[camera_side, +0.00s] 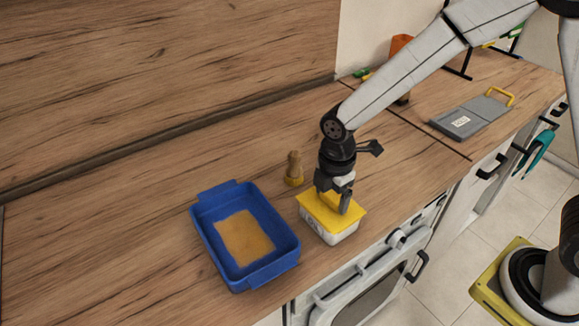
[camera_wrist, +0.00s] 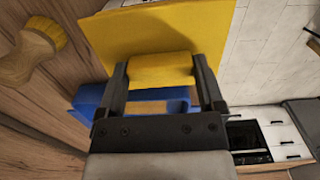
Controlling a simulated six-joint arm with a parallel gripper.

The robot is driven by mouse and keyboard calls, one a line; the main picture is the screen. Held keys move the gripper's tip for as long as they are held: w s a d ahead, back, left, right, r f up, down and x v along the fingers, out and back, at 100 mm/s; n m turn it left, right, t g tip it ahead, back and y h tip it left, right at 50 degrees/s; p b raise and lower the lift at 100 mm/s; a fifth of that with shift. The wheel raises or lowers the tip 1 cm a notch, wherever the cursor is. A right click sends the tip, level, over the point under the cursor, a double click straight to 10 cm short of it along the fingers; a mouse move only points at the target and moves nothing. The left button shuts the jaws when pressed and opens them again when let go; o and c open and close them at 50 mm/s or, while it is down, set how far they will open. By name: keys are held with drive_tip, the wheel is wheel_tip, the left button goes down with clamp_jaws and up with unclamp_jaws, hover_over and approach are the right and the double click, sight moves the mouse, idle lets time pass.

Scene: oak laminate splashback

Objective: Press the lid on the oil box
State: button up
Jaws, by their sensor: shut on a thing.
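The oil box (camera_side: 333,234) is a small white container on the counter, right of the blue tray. The yellow lid (camera_side: 312,208) lies over its top; I cannot tell whether it is fully seated. My gripper (camera_side: 335,202) points down over the box and is shut on the lid's raised yellow handle. In the wrist view my gripper (camera_wrist: 160,80) has a finger at each end of the handle (camera_wrist: 160,70), with the flat yellow lid (camera_wrist: 150,30) behind it. The lid and fingers hide the box's opening.
A blue tray (camera_side: 204,234) with a flat layer of amber liquid stands left of the box. A wooden brush (camera_side: 294,168) stands close behind the box. The counter's front edge and the oven (camera_side: 365,285) are just in front. A grey board (camera_side: 470,117) lies far right.

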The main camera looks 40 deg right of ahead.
idle(0.3)
drive_tip(key=o, duration=1)
drive_tip(key=shift+c, duration=0.2)
drive_tip(key=shift+r, duration=0.15)
drive_tip(key=shift+r, duration=3.4)
clamp_jaws()
drive_tip(key=shift+f, duration=2.75)
drive_tip(key=shift+r, duration=0.2)
